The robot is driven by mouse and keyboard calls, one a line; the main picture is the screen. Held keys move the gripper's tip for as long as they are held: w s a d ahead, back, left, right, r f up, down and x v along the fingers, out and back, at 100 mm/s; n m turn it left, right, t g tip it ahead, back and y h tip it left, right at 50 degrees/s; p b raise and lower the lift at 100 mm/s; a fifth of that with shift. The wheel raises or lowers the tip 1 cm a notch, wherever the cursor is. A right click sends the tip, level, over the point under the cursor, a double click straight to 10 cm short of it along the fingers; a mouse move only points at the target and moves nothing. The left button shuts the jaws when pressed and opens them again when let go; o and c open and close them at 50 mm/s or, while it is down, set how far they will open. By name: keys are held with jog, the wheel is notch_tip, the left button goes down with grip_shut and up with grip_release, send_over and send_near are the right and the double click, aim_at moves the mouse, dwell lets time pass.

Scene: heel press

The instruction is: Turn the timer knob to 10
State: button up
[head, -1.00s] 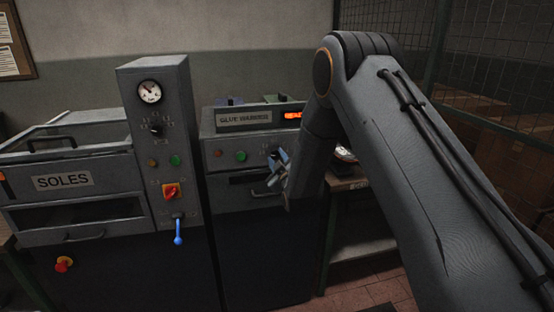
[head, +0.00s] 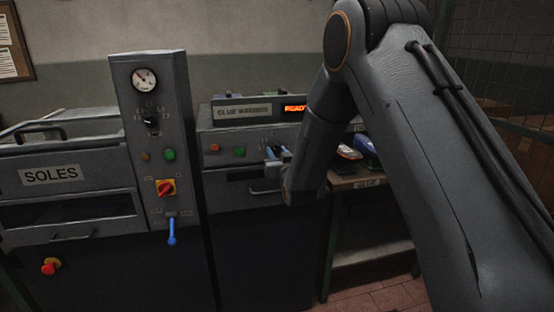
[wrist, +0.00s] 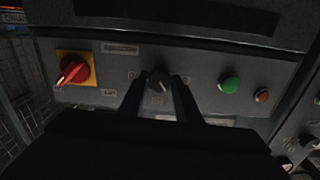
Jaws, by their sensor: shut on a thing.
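A small dark knob (wrist: 158,82) with marks around it sits on the grey glue warmer panel in the wrist view. Its marks are too small to read, so I cannot tell its setting. My gripper (wrist: 160,88) is shut on this knob, one finger on each side. In the head view my gripper (head: 277,154) is at the right part of the glue warmer front (head: 222,136), and its fingers hide the knob. Another dark knob (head: 152,124) with a scale is on the press column under a gauge (head: 145,78); nothing touches it.
In the wrist view a red rotary switch on yellow (wrist: 74,70) lies left of the knob, and a green button (wrist: 230,85) and an orange button (wrist: 262,96) lie right. A drawer handle (head: 265,190) is below my gripper. A blue lever (head: 171,232) hangs from the press column.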

jog(key=m+b, duration=0.3)
jog(key=m, duration=0.1)
jog(key=shift+f, duration=0.15)
jog(key=shift+m+b, duration=0.75)
jog(key=shift+m, duration=0.75)
jog(key=o, duration=1.1)
jog(key=shift+c, duration=0.2)
jog(key=b+v, duration=0.1)
jog(key=v, duration=0.7)
jog(key=shift+b, duration=0.35)
